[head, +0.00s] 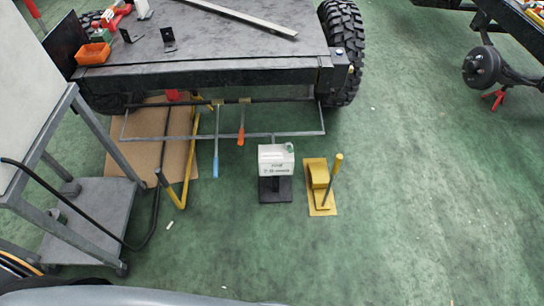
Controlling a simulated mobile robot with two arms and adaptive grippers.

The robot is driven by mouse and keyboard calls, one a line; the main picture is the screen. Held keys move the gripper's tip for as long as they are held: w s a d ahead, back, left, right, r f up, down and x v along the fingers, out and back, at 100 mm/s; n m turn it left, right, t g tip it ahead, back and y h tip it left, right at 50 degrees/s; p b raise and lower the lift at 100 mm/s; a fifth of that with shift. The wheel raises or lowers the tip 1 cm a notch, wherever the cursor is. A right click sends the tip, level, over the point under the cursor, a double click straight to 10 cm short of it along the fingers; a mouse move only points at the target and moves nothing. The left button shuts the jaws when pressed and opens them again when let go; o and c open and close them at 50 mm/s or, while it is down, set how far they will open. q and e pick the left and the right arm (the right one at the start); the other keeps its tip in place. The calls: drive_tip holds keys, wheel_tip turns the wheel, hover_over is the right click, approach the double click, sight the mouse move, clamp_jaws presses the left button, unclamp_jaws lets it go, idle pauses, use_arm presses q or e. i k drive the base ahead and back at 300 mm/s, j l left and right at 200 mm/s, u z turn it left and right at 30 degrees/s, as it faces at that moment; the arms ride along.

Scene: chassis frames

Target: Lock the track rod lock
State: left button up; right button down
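A thin metal rod frame (290,134) runs low across the front of the vehicle chassis (200,77). A dark bar (262,100) lies just above it, under the chassis edge. A blue-handled lever (216,160) and an orange-handled lever (241,136) hang down from this bar. I cannot tell which of these parts is the track rod lock, or whether any is locked. Neither of my grippers is in view.
A grey cart (92,212), a cardboard sheet (150,150) and a yellow bar (186,180) are left.

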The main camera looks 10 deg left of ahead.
sight(244, 101)
drive_tip(key=i+u, duration=0.35)
drive_tip(key=i, duration=0.15)
drive_tip(key=i+l+u, duration=0.2)
drive_tip(key=i+u, duration=0.15)
drive_tip(key=i+l+u, duration=0.35)
drive_tip(key=i, duration=0.2)
